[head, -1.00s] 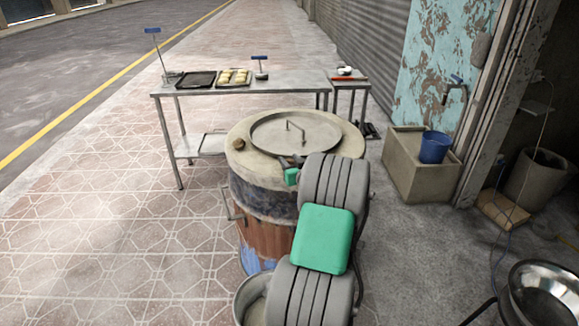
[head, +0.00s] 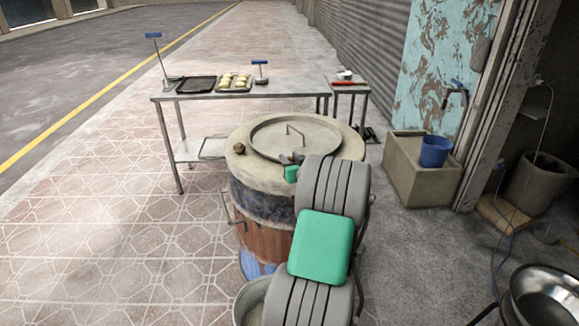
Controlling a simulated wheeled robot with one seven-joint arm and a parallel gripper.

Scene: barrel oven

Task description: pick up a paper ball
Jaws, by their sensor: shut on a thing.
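My gripper (head: 291,159) is over the near edge of the round metal lid (head: 306,131) on top of the barrel oven (head: 262,203). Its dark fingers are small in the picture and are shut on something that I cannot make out. I cannot tell whether the fingers touch the lid. No paper ball shows clearly. A small brown lump (head: 239,148) sits on the left of the oven's rim, apart from my gripper. My arm hides the oven's right front.
A metal table (head: 285,88) with trays stands behind the oven, with a smaller side table (head: 350,84). A metal bucket (head: 244,301) stands at the oven's foot. A stone basin (head: 408,176) with a blue bucket (head: 435,150) is right. Tiled pavement at left is clear.

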